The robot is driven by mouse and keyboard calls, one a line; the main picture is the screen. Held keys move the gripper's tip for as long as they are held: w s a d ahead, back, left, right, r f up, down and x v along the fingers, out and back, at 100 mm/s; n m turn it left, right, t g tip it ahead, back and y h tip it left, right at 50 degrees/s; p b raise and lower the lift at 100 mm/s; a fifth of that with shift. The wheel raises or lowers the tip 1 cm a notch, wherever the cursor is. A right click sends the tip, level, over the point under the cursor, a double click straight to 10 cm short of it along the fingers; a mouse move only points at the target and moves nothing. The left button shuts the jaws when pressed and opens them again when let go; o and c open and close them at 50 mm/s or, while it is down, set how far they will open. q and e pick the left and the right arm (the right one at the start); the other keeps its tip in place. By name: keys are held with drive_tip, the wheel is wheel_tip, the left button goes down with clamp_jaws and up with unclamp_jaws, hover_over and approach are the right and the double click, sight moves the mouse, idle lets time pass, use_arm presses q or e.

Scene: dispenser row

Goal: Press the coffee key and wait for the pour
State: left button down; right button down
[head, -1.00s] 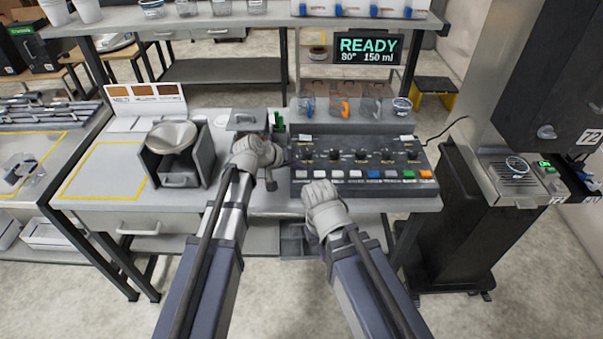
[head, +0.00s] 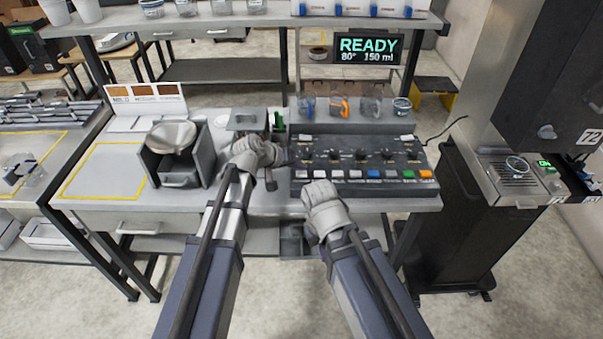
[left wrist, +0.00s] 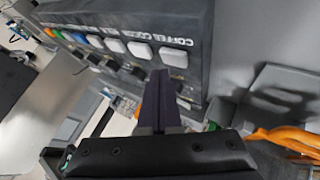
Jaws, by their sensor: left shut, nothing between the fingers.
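The dark console (head: 350,150) has a row of keys along its front edge. The coffee key (left wrist: 174,57) is white, at the end of the row beside its label in the left wrist view; in the head view it is the leftmost key (head: 301,174). My left gripper (head: 271,182) is just left of the console. In the left wrist view its shut, empty fingers (left wrist: 160,85) point toward the coffee key and look apart from it. My right gripper (head: 323,208) is in front of the console; its fingers are hidden. The display (head: 367,49) reads READY, 80°, 150 ml.
Several cups (head: 340,106) stand on a ledge behind the console. A grey box with a round pan (head: 171,137) is on the table to the left. An orange cable-like thing (left wrist: 285,138) shows near the left gripper. A yellow-outlined area (head: 105,170) is bare.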

sight(299, 175)
use_arm(q)
drive_tip(key=shift+f+b, duration=0.3)
drive_tip(key=shift+f, duration=0.1)
drive_tip(key=shift+f+b, duration=0.45)
idle(0.6)
drive_tip(key=shift+r, duration=0.15)
drive_tip(key=shift+r+p, duration=0.75)
drive_tip(key=shift+p, duration=0.1)
wheel_tip(299, 175, up, 5)
drive_tip(key=p, duration=0.5)
drive_tip(key=shift+r, duration=0.1)
idle(0.4)
